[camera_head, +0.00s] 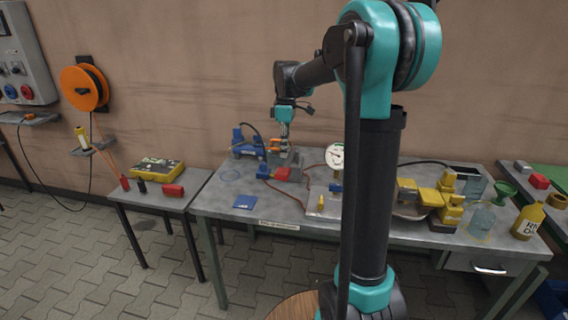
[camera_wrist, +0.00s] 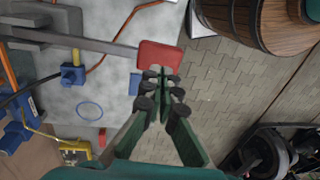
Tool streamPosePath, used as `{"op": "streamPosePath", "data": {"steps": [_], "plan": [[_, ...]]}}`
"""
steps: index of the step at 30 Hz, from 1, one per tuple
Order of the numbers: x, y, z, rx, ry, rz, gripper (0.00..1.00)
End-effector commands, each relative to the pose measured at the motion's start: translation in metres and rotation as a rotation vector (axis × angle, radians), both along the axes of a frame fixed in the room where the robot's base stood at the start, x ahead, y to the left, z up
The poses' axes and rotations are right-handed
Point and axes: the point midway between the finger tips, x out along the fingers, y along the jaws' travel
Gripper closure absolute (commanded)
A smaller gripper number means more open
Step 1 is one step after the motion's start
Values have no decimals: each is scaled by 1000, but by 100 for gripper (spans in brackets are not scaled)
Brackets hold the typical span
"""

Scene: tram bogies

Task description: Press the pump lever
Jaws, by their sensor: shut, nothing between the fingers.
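The pump lever shows in the wrist view as a long grey bar (camera_wrist: 85,41) ending in a flat red pad (camera_wrist: 160,57). In the head view the red pad (camera_head: 282,174) is on the main bench, below and close to my gripper. My gripper (camera_wrist: 161,76) is shut and empty. In the wrist view its fingertips overlap the lower edge of the red pad. I cannot tell whether they touch it. In the head view my gripper (camera_head: 285,150) points down, and its fingertips are hard to make out among the parts behind.
A blue fitting (camera_wrist: 72,75) with an orange hose is beside the lever. A pressure gauge (camera_head: 336,156) stands right of the pump. Yellow blocks (camera_head: 430,196) and bottles crowd the bench's right. A wooden barrel (camera_wrist: 243,22) stands on the floor. The bench front is fairly clear near a blue cloth (camera_head: 244,202).

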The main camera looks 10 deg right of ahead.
Motion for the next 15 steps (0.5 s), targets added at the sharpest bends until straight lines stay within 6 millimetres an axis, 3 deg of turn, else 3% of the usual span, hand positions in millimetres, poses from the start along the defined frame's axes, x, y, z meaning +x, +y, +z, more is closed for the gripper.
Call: {"op": "streamPosePath", "data": {"steps": [6, 15], "plan": [[-5, 2, -33, 0, 0, 0, 100], [-6, 2, -47, 0, 0, 0, 100]]}}
